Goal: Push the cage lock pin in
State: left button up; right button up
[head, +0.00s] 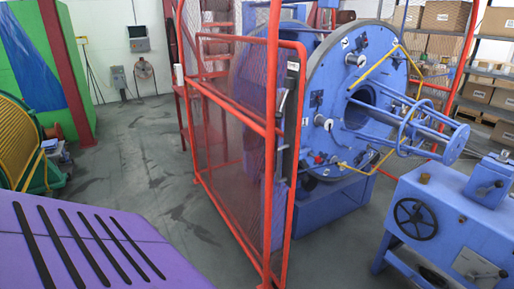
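The blue round strander cage plate (322,90) stands upright right of centre, with a central opening and a blue tubular frame (415,130) reaching out to the right. Several small knobs and fittings sit on its face, one at the upper part (357,60). A yellow line (375,68) runs across the face. I cannot tell which fitting, if any, is the cage lock pin, nor how far in it is. A red mesh guard (235,140) stands in front of the plate's left side and partly hides the machine. Neither of my grippers is in view.
A blue machine with a black handwheel (415,219) stands at the lower right. A purple housing with dark slots (85,250) fills the lower left. A yellow-and-green drum (22,145) is at the left. Shelves with boxes (445,17) stand behind. Grey floor (140,160) left of the guard is clear.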

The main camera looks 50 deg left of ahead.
aim_at(317, 159)
jog(key=u, duration=1.3)
